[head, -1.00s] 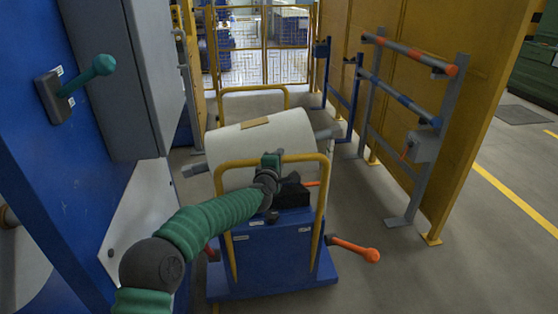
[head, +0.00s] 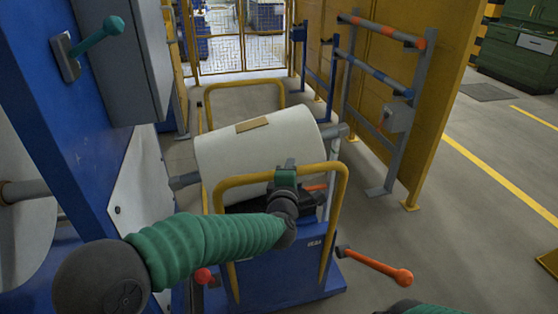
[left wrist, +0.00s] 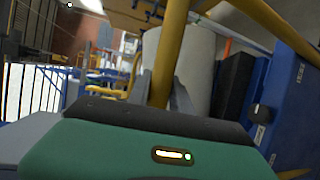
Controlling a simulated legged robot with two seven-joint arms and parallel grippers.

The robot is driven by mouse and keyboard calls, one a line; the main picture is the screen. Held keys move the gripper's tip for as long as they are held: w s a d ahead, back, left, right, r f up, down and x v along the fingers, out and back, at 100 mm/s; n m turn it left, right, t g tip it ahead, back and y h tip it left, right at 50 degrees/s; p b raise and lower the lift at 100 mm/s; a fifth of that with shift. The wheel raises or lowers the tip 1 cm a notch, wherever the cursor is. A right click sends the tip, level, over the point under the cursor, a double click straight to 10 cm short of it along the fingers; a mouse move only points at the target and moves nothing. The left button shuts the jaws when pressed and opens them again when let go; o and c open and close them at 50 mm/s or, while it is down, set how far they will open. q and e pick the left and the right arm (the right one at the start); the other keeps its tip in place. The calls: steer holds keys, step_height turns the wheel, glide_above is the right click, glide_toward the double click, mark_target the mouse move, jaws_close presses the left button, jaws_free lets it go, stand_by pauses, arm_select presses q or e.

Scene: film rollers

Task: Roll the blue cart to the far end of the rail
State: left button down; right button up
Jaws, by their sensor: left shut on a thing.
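The blue cart (head: 275,270) stands in front of me with a large white film roll (head: 260,145) lying across it. A yellow hoop handle (head: 341,195) rises at its near side, and a second yellow hoop stands beyond the roll. My left gripper (head: 286,176) is shut on the top bar of the near handle. In the left wrist view the yellow handle (left wrist: 172,50) runs up from behind the green gripper body, with the white roll behind it. I cannot make out a rail on the floor.
A blue machine with a grey cabinet (head: 110,60) is close on the left. An orange-red lever (head: 375,265) sticks out right of the cart. A rack with orange and blue bars (head: 380,75) stands along the yellow wall. A yellow mesh fence (head: 235,45) closes the back.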

arm_select(q)
steer(key=s+d, duration=0.3)
steer(key=s, duration=1.1)
steer(key=shift+d+f+b, duration=0.35)
steer(key=shift+f+b, duration=0.05)
steer(key=shift+f, duration=0.05)
steer(key=shift+w+f, duration=0.1)
steer(key=shift+w, duration=0.1)
steer(key=c, duration=1.5)
jaws_free()
steer(key=o, duration=0.3)
steer(key=shift+w+d, duration=0.15)
steer(key=shift+w, duration=0.1)
steer(key=shift+o, duration=0.2)
steer(key=shift+s, duration=0.1)
